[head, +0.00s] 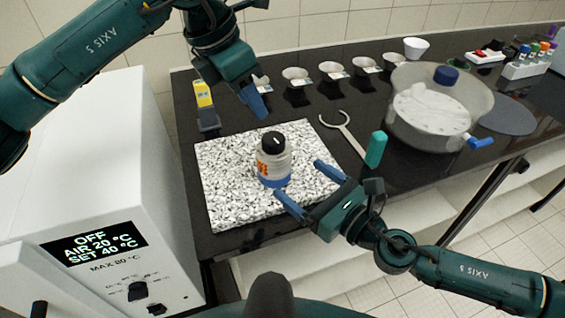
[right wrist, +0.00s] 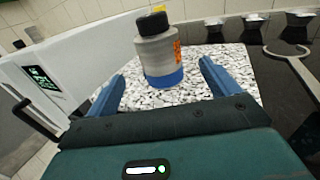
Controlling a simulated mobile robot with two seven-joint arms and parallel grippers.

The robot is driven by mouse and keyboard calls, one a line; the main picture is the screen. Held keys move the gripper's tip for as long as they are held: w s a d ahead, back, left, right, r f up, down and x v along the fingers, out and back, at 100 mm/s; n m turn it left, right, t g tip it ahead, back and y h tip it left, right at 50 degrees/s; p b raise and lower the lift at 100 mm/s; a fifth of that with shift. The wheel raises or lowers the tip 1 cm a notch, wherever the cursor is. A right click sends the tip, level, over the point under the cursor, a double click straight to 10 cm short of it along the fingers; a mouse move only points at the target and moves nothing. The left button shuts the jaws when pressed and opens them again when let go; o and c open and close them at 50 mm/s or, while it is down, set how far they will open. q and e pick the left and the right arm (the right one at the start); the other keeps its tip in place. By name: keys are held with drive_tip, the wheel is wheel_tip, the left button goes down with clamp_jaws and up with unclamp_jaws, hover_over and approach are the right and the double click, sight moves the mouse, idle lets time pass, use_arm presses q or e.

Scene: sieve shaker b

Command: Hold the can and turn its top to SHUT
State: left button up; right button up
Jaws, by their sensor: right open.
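The can (head: 274,165) stands upright on a speckled black-and-white slab (head: 222,205). It has a grey body, a blue base, orange lettering and a black top (head: 273,142) with a pale mark. The can also shows in the right wrist view (right wrist: 160,58), between the fingers and beyond their tips. My right gripper (head: 309,188) is open and empty, low in front of the can and apart from it. My left gripper (head: 256,103) hangs above and behind the can, clear of its top. Its blue fingers overlap in the view, so its opening is unclear.
A white heater cabinet (head: 100,190) with a display stands at the left. A yellow-topped item (head: 204,95) is behind the slab. Small cups (head: 331,70) line the back. A wrench-like tool (head: 343,128) and a large clear bowl (head: 440,110) lie to the right.

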sight(273, 136)
drive_tip(key=x, duration=0.9)
drive_tip(key=shift+w+a, duration=0.15)
use_arm(q)
drive_tip(key=shift+o, duration=0.4)
use_arm(e)
drive_tip(key=c, duration=1.4)
use_arm(q)
drive_tip(key=o, duration=0.3)
drive_tip(key=shift+w+d+n, duration=0.1)
drive_tip(key=shift+d+n, duration=0.1)
drive_tip(key=shift+n, duration=0.3)
drive_tip(key=shift+o, duration=0.8)
drive_tip(key=shift+w+d+r+n, duration=0.15)
drive_tip(key=shift+d+n, duration=0.1)
drive_tip(key=shift+n, duration=0.55)
drive_tip(key=shift+o, duration=0.2)
drive_tip(key=n, duration=0.1)
drive_tip(key=n+y, duration=0.1)
drive_tip(key=d+n+g, duration=0.1)
drive_tip(key=n, duration=0.1)
drive_tip(key=shift+w+r+y, duration=0.3)
drive_tip(key=f+n, duration=0.3)
drive_tip(key=d+f+n+y, duration=0.1)
drive_tip(key=f+n, duration=0.2)
drive_tip(key=w+f+n+y, duration=0.1)
drive_tip(key=f+n, duration=0.2)
drive_tip(key=shift+d+f+g, duration=0.35)
drive_tip(key=shift+f+g, duration=0.05)
